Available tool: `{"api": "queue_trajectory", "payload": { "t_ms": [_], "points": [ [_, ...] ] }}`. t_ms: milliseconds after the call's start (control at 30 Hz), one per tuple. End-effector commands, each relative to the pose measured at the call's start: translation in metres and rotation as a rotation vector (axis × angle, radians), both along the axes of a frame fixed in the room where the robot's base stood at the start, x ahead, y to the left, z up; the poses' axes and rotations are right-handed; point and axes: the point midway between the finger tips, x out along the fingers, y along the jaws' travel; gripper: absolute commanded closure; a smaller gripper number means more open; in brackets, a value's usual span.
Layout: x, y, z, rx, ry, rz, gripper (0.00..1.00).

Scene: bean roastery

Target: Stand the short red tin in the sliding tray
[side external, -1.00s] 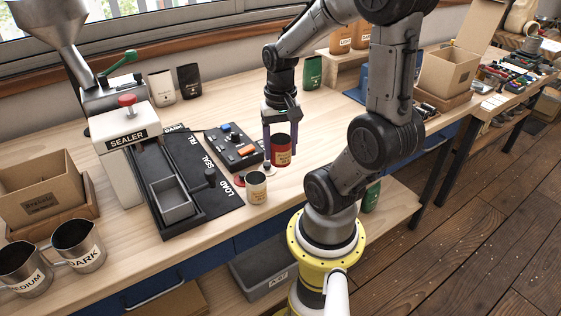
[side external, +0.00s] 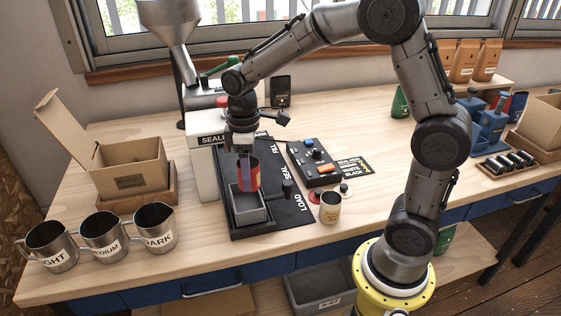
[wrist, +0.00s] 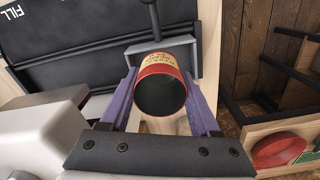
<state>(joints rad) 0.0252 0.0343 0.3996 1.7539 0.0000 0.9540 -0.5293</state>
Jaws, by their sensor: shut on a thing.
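The short red tin (side external: 254,176) is held upright or nearly so between the purple fingers of my gripper (side external: 247,182). In the wrist view the tin (wrist: 153,72) shows its open dark mouth, red rim and a cream label, with a finger on each side. The sliding tray (side external: 234,217) is a grey open box on the black sealer bed. The tin is over the tray's back part in the side view; whether its base touches the tray floor is hidden. Part of the tray (wrist: 120,52) shows behind the tin in the wrist view.
The sealer (side external: 207,165) stands left of the bed, with a dark knob lever (side external: 287,188) at the tray's right. A control box (side external: 315,163) and a cream tin (side external: 330,207) are further right. Steel jugs (side external: 102,238) and a cardboard box (side external: 130,172) stand left.

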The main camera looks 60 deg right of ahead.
Motion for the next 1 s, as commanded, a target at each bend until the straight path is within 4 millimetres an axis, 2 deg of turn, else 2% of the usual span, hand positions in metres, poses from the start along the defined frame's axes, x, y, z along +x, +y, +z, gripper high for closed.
{"api": "queue_trajectory", "payload": {
  "t_ms": [167,700,1000],
  "points": [
    [0.006,0.011,-0.004,0.000,0.000,0.061,0.92],
    [0.006,0.010,-0.045,0.000,0.002,0.058,0.92],
    [0.006,0.010,-0.056,0.000,0.000,0.057,0.92]
  ]
}}
